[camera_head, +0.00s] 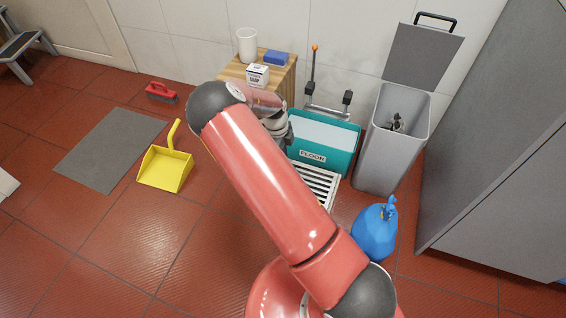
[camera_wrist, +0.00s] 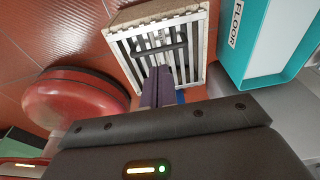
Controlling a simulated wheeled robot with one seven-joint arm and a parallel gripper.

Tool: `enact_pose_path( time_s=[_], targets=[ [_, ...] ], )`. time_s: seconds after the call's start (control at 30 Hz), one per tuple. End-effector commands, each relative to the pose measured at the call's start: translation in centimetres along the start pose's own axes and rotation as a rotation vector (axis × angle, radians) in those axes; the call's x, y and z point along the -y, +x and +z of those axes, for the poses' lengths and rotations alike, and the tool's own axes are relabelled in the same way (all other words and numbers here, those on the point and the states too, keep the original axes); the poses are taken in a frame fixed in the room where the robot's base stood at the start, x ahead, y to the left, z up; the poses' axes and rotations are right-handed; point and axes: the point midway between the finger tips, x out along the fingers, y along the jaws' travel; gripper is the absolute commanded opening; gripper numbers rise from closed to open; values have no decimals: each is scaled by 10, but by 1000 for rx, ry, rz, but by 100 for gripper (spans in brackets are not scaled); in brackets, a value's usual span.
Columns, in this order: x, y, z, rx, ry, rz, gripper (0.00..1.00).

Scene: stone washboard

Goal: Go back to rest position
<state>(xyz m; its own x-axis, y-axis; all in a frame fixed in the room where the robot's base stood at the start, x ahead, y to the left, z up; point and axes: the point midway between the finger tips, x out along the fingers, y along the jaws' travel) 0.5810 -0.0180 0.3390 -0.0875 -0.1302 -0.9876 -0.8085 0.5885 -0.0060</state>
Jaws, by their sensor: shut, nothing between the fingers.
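My gripper's dark fingers show in the wrist view (camera_wrist: 163,75), shut together with nothing between them. They point over a white slatted drain grate (camera_wrist: 203,45), apparently above it; I cannot tell the gap. A dark bar-like shape lies across the grate. In the head view, my red arm reaches up and left from the bottom, then bends back toward the bucket. The arm hides the gripper's fingertips there. The grate (camera_head: 322,180) shows partly behind the arm.
A teal bucket (camera_head: 345,163) marked FLOOR stands beside the grate. A grey open bin (camera_head: 382,155), blue bag (camera_head: 374,235) and grey cabinet are right. A wooden stand (camera_head: 284,80) holds a cup and boxes. A yellow dustpan (camera_head: 163,170) lies left; the floor at lower left is clear.

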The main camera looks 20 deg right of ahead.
Motion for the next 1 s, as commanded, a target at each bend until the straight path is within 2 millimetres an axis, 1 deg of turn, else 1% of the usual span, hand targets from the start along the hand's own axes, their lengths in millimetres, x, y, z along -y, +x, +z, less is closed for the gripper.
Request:
enact_pose_path(
  time_s=[0.03, 0.1, 0.2, 0.33, 0.57, 0.67, 0.77, 0.87, 1.0],
  targets=[
    [0, -12, 2, 3, -2, -2, 0],
    [0, -25, 2, 3, -2, -2, 0],
    [0, -37, 2, 1, -1, -1, 0],
    [0, -47, 2, 0, -1, 0, 0],
    [0, -50, 1, 1, -3, 1, 0],
    [-2, -60, -1, 23, -30, 10, 0],
    [-10, -84, -8, 74, -108, 27, 0],
    [-23, -118, -20, 149, -242, 39, 0],
    [-47, -169, -39, 254, -472, 19, 0]
  ],
)
